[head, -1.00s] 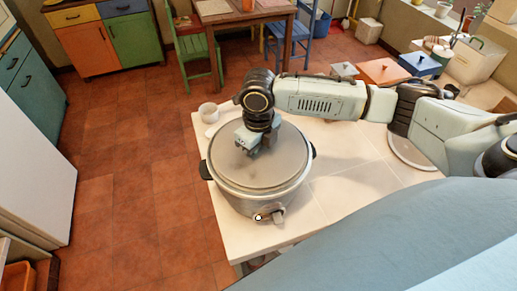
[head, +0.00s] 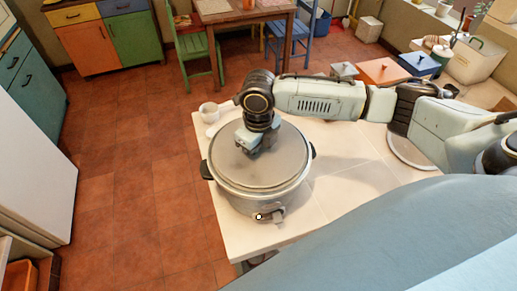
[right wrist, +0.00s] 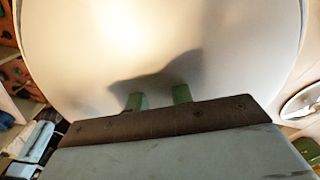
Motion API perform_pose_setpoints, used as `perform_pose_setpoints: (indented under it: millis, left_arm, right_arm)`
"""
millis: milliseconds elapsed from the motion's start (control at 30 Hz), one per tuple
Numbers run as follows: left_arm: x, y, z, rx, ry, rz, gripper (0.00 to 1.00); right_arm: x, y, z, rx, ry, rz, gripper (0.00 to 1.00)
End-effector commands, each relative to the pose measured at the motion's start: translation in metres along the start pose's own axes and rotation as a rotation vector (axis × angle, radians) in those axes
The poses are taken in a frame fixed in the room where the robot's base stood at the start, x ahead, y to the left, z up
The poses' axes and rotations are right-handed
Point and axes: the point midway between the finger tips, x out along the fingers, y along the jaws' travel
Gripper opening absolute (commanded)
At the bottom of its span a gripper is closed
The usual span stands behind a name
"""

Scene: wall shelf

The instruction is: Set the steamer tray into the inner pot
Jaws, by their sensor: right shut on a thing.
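A round cooker (head: 245,200) with dark side handles stands near the left end of the pale counter. A wide grey lid (head: 240,172) lies over its top, level or nearly so. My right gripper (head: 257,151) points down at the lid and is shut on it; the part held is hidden. In the right wrist view, the green fingertips of my right gripper (right wrist: 159,98) stand against the smooth lid (right wrist: 215,40). I cannot make out the steamer tray or the inner pot; the lid hides the cooker's inside. My left gripper is not in view.
A white cup (head: 208,113) stands behind the cooker's left side. A round plate (head: 405,155) lies farther right, partly behind my arm. An orange box (head: 383,72) and a blue box (head: 419,64) stand at the back. The counter right of the cooker is clear.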

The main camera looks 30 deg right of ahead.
Motion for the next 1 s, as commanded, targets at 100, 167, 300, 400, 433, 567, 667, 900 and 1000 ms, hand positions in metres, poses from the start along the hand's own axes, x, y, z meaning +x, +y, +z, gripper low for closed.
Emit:
perform_pose_setpoints:
  millis: [100,167,300,400,433,567,667,900,1000]
  left_arm:
    - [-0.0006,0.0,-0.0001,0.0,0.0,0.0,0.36]
    - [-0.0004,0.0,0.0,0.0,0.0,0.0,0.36]
    - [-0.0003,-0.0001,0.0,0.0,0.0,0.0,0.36]
    - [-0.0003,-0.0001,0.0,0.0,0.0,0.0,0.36]
    - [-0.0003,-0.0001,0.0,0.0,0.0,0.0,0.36]
    - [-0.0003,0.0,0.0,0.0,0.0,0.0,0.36]
    - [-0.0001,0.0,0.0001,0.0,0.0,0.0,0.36]
    - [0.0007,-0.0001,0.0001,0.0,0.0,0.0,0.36]
    - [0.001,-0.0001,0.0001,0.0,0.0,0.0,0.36]
  right_arm:
    - [-0.0002,0.0001,0.0002,0.0,-0.001,0.0,0.0]
    - [0.0,0.0001,0.0002,0.0,-0.001,0.0,0.0]
    - [0.0,0.0001,0.0002,0.0,0.0,0.0,0.0]
    - [0.0,0.0001,0.0002,0.0,0.0,0.0,0.0]
    - [-0.0001,0.0001,0.0002,0.0,0.0,0.0,0.0]
    - [0.0001,0.0001,0.0002,0.0,0.0,0.0,0.0]
    - [0.0008,0.0001,0.0002,0.0,0.0,0.0,0.0]
    - [0.0037,0.0,0.0002,0.0,0.0,0.0,0.0]
    - [0.005,0.0,0.0001,0.0,0.0,0.0,0.0]
